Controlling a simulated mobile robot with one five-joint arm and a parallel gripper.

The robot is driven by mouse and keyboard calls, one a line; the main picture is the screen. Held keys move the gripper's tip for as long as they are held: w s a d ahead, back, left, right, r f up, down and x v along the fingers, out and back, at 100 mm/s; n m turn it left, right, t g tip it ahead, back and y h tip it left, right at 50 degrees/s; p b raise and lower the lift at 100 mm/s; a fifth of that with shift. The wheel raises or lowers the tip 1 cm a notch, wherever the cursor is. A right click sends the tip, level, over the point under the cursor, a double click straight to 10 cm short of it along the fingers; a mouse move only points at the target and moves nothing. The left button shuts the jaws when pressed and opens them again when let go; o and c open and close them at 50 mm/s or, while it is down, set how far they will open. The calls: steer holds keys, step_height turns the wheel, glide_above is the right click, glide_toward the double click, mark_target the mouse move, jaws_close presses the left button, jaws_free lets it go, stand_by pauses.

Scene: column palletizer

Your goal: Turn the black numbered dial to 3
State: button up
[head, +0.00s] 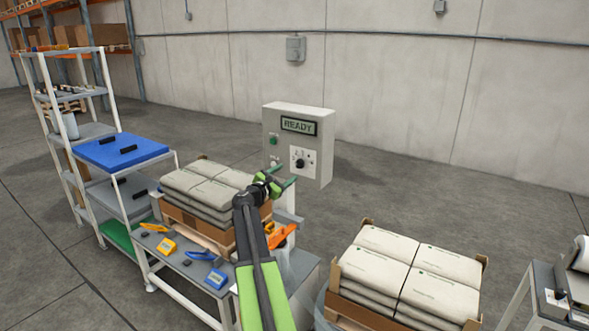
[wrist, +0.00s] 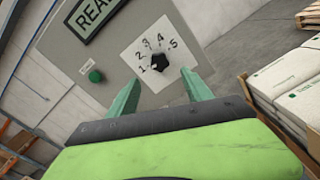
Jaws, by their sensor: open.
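The black dial (head: 300,163) sits on a white square plate on the front of a grey control box (head: 322,120) whose screen reads READY. In the wrist view the dial (wrist: 159,63) has the numbers 1 to 5 in an arc around it. I cannot tell for sure which number it points at. My gripper (head: 286,174) is in front of the box, just left of and below the dial in the head view. In the wrist view my gripper (wrist: 161,76) is open, with one green finger on each side of the dial; contact is not visible.
A green button (wrist: 95,76) is left of the dial. Stacked sacks (head: 208,185) in a crate stand left of my arm, and another sack crate (head: 410,270) stands at right. A bench (head: 185,268) holds small orange, yellow and blue items.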

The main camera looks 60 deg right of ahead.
mark_target(298, 166)
steer(key=d, duration=0.8)
steer(key=shift+d, duration=0.3)
